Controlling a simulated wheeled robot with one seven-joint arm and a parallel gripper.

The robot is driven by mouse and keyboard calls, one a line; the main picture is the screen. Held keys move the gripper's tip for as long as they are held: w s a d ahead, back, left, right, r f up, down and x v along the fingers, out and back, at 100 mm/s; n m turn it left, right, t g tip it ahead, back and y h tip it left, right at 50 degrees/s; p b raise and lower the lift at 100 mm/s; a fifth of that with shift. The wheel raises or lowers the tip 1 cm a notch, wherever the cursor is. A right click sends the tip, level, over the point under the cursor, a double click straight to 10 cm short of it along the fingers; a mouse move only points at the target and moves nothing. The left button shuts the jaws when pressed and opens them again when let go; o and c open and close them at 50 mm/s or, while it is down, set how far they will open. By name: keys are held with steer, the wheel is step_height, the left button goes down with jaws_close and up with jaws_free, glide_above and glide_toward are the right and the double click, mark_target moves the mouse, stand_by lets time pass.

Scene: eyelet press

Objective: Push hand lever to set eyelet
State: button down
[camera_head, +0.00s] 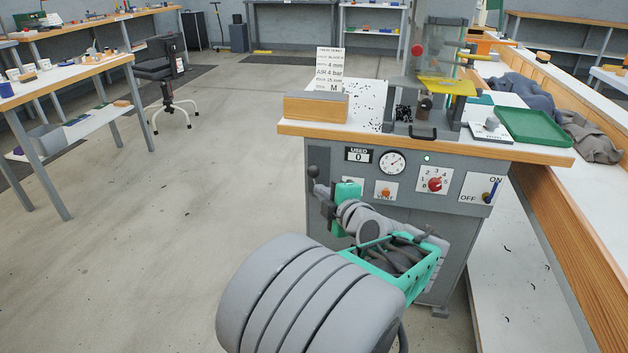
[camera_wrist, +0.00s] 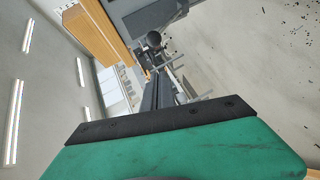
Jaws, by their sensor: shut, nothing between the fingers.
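The hand lever (camera_head: 313,172) shows a dark ball knob at the left side of the press front, beside a dark upright plate. In the wrist view the ball knob (camera_wrist: 153,39) is near the top centre, ahead of my gripper. My gripper (camera_head: 326,203) is at the left front of the press, close to the lever and just below the knob in the head view. It is shut and empty. I cannot tell whether it touches the lever. The eyelet press (camera_head: 432,75) stands on the bench top. My arm hides part of the cabinet front.
The cabinet front holds a used counter (camera_head: 358,155) reading 0, a gauge (camera_head: 392,163), a red selector knob (camera_head: 435,184) and an on/off switch (camera_head: 491,191). A green tray (camera_head: 537,127) lies at the right. The floor to the left is open.

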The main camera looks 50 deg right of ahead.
steer(key=s+d+b+x, duration=0.1)
steer(key=d+x, duration=0.1)
steer(key=x, duration=0.9)
steer(key=shift+d+f, duration=0.25)
steer(key=shift+f, duration=0.15)
steer(key=shift+s, duration=0.1)
